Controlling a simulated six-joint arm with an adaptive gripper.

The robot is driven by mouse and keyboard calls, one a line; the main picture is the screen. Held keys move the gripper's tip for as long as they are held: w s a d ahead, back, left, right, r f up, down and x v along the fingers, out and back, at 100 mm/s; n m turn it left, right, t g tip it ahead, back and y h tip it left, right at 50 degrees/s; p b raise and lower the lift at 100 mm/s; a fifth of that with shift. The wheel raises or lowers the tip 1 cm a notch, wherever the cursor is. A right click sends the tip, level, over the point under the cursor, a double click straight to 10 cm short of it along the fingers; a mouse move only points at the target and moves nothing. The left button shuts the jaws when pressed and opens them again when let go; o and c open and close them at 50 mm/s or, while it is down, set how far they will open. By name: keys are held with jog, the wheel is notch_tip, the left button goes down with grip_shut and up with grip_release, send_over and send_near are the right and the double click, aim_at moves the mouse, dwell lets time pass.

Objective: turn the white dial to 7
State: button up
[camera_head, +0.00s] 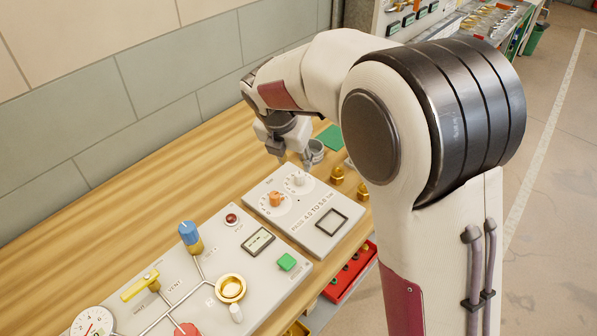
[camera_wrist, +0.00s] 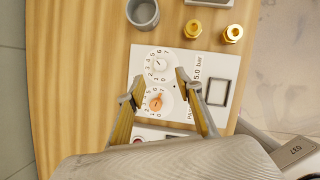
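The white dial (camera_head: 298,180) is a small knob on a round numbered scale, on a light grey panel (camera_head: 325,200). In the wrist view the white dial (camera_wrist: 159,64) lies just beyond the fingertips, around the middle of the gap between them. I cannot read which number it points to. My gripper (camera_head: 296,162) is open and empty above the panel's far end, near the white dial. In the wrist view both fingers of my gripper (camera_wrist: 159,76) stand apart, with no visible contact on the dial.
An orange dial (camera_wrist: 156,102) sits close beside the white one. A grey cup (camera_wrist: 143,13) and brass fittings (camera_wrist: 193,29) stand past the panel. A second panel (camera_head: 205,265) carries a blue knob (camera_head: 189,233), yellow handle and green button. The wooden bench behind is clear.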

aim_at(299, 174)
jog(key=shift+x, duration=3.9)
grip_shut()
